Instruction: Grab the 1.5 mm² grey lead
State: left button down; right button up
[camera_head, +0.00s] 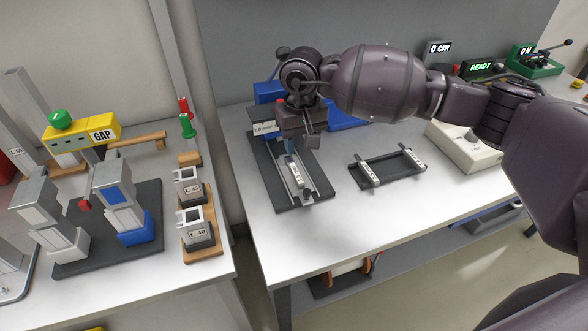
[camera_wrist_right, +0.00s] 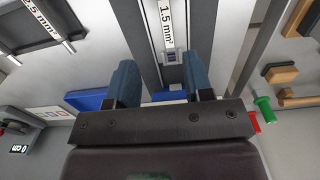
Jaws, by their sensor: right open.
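The lead holder marked 1.5 mm² (camera_wrist_right: 167,25) shows at the top of the right wrist view, as a pale strip on a dark rail. In the head view a pale labelled piece (camera_head: 296,175) lies along the dark tray (camera_head: 262,172); its label is too small to read. My right gripper (camera_head: 299,150) is over the rear part of that tray. In the wrist view its two blue fingers (camera_wrist_right: 160,80) are apart, one on each side of the strip's line, with nothing seen held. I cannot tell whether they touch anything. My left gripper is out of view.
A second dark rack (camera_head: 388,168), marked 2.5 mm² in the wrist view (camera_wrist_right: 38,18), stands to the right. Blue bins (camera_head: 345,112) are behind the gripper. A white device (camera_head: 465,145) stands further right. The table front is clear.

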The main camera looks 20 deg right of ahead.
aim_at(296, 173)
notch_tip(296, 173, down, 4)
jog(key=shift+r, duration=0.2)
jog(key=shift+w+a+f, duration=0.1)
jog(key=shift+a+f, duration=0.05)
jog(key=shift+f, duration=0.75)
jog(key=shift+w+a+f, duration=0.1)
jog(key=shift+a+f, duration=0.05)
jog(key=shift+f, duration=0.75)
jog(key=shift+a+f, duration=0.15)
jog(key=shift+f, duration=0.75)
grip_shut()
